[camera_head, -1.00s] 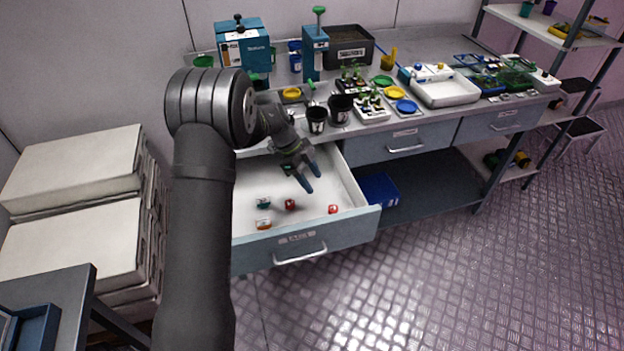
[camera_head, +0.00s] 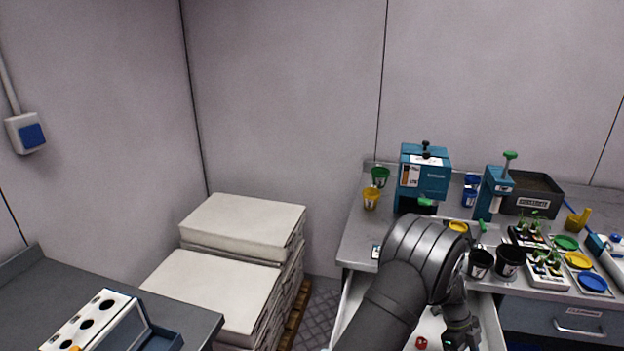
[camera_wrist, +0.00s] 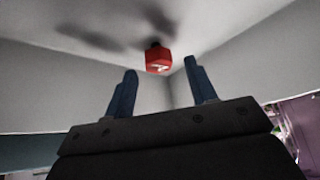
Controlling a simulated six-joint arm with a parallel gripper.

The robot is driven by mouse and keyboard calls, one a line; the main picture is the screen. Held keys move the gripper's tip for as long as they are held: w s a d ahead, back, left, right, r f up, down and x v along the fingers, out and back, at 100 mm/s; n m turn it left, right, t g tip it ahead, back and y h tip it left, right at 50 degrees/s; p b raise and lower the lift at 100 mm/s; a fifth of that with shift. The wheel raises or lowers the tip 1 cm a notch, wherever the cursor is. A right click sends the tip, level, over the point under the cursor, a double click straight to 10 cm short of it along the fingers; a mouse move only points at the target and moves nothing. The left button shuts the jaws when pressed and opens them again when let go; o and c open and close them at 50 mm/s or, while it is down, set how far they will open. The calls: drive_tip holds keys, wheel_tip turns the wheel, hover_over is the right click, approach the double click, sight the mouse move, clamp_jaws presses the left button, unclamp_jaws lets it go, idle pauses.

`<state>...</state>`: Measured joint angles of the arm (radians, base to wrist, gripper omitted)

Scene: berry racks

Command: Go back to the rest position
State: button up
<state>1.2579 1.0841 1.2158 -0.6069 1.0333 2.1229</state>
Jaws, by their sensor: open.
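My gripper (camera_wrist: 160,84) shows in the wrist view with its two blue fingers apart and nothing between them. A red block-like item with a white mark (camera_wrist: 159,60) lies beyond the fingertips on the light drawer floor, apart from them. In the head view my arm reaches down into the open drawer (camera_head: 490,322), and the gripper end (camera_head: 460,335) is at the bottom edge, with its fingertips cut off. A small red item (camera_head: 421,343) shows in the drawer to its left.
The workbench (camera_head: 355,243) above the drawer carries black pots (camera_head: 481,264), a teal press (camera_head: 494,190), a teal machine (camera_head: 424,178) and a dark tray (camera_head: 530,192). Stacked pale sacks (camera_head: 245,222) stand left of the bench. A grey table (camera_head: 40,285) is at the lower left.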

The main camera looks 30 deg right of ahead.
drive_tip(key=shift+r, duration=0.75)
drive_tip(key=shift+f, duration=0.1)
